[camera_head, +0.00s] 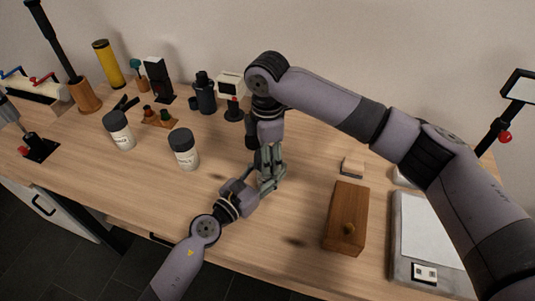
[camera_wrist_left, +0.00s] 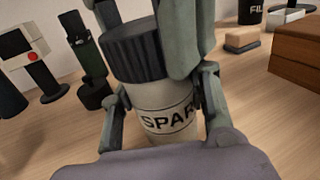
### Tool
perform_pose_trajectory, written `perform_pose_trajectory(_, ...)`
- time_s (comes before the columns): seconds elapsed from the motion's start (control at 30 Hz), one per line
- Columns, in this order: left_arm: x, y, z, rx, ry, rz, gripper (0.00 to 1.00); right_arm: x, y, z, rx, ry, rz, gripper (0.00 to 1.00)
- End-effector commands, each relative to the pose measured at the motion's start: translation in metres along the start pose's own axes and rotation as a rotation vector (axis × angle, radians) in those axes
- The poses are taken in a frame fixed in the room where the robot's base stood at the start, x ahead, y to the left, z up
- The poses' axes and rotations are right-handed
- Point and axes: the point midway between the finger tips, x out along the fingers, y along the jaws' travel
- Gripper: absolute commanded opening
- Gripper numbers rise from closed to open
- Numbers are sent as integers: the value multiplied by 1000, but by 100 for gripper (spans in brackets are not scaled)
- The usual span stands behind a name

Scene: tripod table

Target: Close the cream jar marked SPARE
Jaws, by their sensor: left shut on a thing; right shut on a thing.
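The cream jar marked SPARE (camera_wrist_left: 168,108) is pale with dark lettering and stands upright in the left wrist view. Its dark ribbed lid (camera_wrist_left: 148,50) is at the jar's mouth; I cannot tell whether it is seated or slightly raised. My left gripper (camera_wrist_left: 160,108) is shut around the jar's body. My right gripper (camera_wrist_left: 147,40) comes from above, with its fingers on both sides of the lid. In the head view, my left gripper (camera_head: 258,184) and right gripper (camera_head: 270,172) meet near the table's middle and largely hide the jar.
Two other pale jars with dark lids, one (camera_head: 119,130) and another (camera_head: 184,149), stand to the left. A wooden box (camera_head: 346,217), a small block (camera_head: 352,166) and a grey tray (camera_head: 400,268) lie to the right. Several items line the back. The table front is mostly clear.

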Motion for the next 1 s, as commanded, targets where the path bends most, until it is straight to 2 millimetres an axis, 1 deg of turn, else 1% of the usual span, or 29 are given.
perform_pose_trajectory(0.1, 0, 0, 0, 0, -1, 0, 0, 1, 0, -1, 250, 3, -2, 19)
perform_pose_trajectory(0.37, 0, 0, 0, 0, -1, 0, 0, 1, -1, -1, 812, 2, -4, 19)
perform_pose_trajectory(0.6, 0, 0, 0, 1, -1, -1, 0, 2, 0, -1, 1339, 2, -3, 19)
perform_pose_trajectory(0.73, 0, -1, 0, 0, -1, -1, 0, 2, 0, -1, 1563, 1, -2, 19)
perform_pose_trajectory(0.87, 0, -1, 0, 0, -1, -2, 0, 1, 0, 0, 1561, 1, 2, 19)
perform_pose_trajectory(0.9, 0, -1, 0, 0, -1, -2, 0, 1, 1, 0, 1560, 1, 2, 53)
perform_pose_trajectory(1.0, 0, -1, 0, 0, -1, -2, 0, 1, 0, 0, 1559, 1, 2, 59)
